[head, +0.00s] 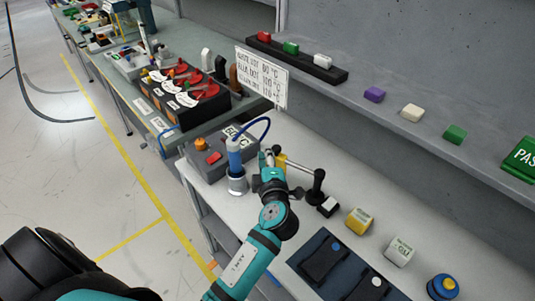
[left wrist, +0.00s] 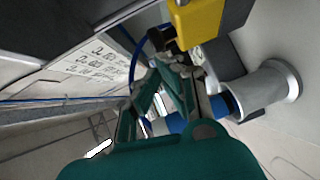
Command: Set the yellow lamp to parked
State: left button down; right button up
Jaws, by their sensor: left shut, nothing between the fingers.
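The yellow lamp (head: 281,162) is a small yellow head at the end of a thin silver arm, which runs to a black post (head: 318,186) on the white workbench. In the left wrist view the yellow head (left wrist: 198,22) is large at the top, just past the fingers. My left gripper (head: 267,157) is shut and empty, close beside the yellow head in the head view; I cannot tell if they touch. In the left wrist view the fingers (left wrist: 163,88) are together. The gripper partly hides the lamp. My right gripper is not in view.
A blue cylinder (head: 234,158) in a silver holder (head: 237,184) stands just left of my gripper, with a blue cable looping above it. A grey box (head: 207,163) with buttons is behind. A yellow block (head: 358,221) and a white block (head: 399,252) sit to the right.

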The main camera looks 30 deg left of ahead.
pick_arm(q)
jog(key=shift+w+a+m+t+h+b, duration=0.2)
jog(key=shift+w+m+t+h, duration=0.3)
jog(key=shift+w+m+h, duration=0.4)
jog(key=shift+w+a+m+t+h+b, duration=0.15)
jog(key=shift+w+m+t+h, duration=0.4)
jog(key=shift+w+h, duration=0.55)
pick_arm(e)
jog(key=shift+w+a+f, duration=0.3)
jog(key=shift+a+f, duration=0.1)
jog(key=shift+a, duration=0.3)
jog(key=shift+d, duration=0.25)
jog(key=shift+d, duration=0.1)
